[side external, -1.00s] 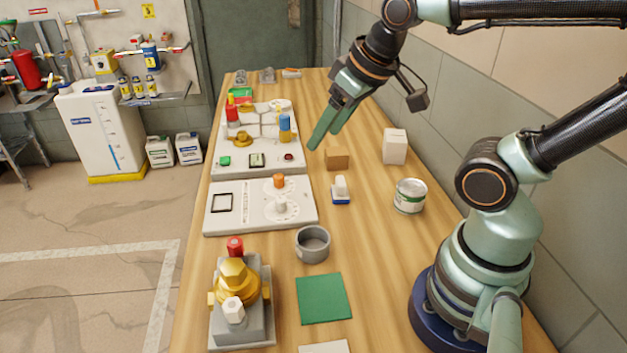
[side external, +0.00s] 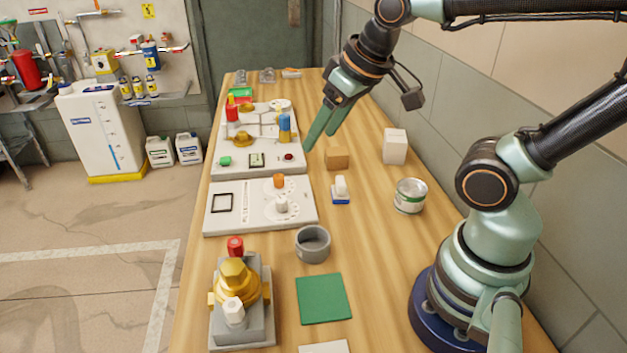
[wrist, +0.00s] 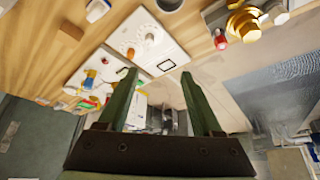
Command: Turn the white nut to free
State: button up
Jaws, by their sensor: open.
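The white nut (side external: 233,312) sits on the grey valve block (side external: 258,327) at the near left of the bench, in front of a gold valve body (side external: 234,275). A red knob (side external: 235,246) is behind the gold body. My gripper (side external: 320,140) is open and empty, fingers pointing down, above the bench beside the far panel, well away from the nut. In the wrist view the open fingers (wrist: 158,75) have nothing between them.
A white panel (side external: 230,222) with an orange and a white knob lies mid-bench. Beyond it is a larger panel (side external: 235,160). A grey bowl (side external: 313,243), green mat (side external: 323,299), can (side external: 410,195), brown box (side external: 337,159) and white box (side external: 395,146) stand on the bench.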

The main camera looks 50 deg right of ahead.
jog(key=w+a+f+g, duration=0.1)
jog(key=w+a+g, duration=0.15)
jog(key=a, duration=0.95)
jog(key=g, duration=0.3)
send_near(232, 304)
notch_tip(232, 304, down, 9)
jog(key=shift+a+f, duration=0.1)
grip_shut()
